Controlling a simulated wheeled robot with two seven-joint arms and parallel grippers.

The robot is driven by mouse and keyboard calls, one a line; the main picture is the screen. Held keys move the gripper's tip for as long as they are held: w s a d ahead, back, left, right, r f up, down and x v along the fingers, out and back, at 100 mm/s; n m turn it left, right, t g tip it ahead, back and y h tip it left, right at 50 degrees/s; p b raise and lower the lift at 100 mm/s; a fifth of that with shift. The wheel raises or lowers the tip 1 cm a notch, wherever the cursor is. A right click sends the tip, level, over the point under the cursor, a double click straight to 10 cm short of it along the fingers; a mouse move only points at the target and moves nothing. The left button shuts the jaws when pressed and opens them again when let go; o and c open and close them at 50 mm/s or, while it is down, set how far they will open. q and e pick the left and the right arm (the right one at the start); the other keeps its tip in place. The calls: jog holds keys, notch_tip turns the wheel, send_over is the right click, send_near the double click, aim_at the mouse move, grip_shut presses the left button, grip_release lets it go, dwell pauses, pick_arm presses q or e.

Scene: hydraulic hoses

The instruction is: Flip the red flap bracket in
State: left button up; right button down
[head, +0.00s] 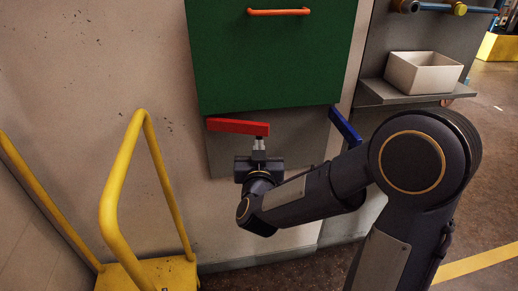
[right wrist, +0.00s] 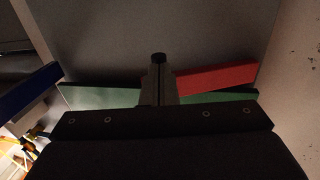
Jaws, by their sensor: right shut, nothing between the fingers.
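The red flap bracket (head: 238,126) is a red bar under the lower left edge of the green flap (head: 270,60). It slants a little down to the right in the head view. In the right wrist view the red bracket (right wrist: 215,77) runs right from beside the fingers. My right gripper (head: 258,146) is shut and empty, its fingertips at or just under the bracket's right end. I cannot tell whether they touch it. In the right wrist view the shut gripper (right wrist: 158,62) points up the grey panel. My left gripper is not in view.
A blue bracket (head: 345,128) sticks out at the flap's lower right, near my right arm. A yellow cart with a tall handle (head: 125,180) stands at the left. A white bin (head: 423,72) sits on a grey shelf (head: 415,96) at the right.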

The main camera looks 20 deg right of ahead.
aim_at(266, 135)
jog(key=w+d+n+y+b, duration=0.1)
jog(key=w+d+y+b, duration=0.1)
jog(key=w+d+n+t+y+b, duration=0.1)
jog(key=w+d+n+y+b, duration=0.1)
jog(key=b, duration=0.1)
jog(key=shift+w+f+y, duration=0.1)
jog(key=shift+w+y, duration=0.2)
jog(key=shift+y, duration=0.1)
jog(key=shift+r, duration=0.2)
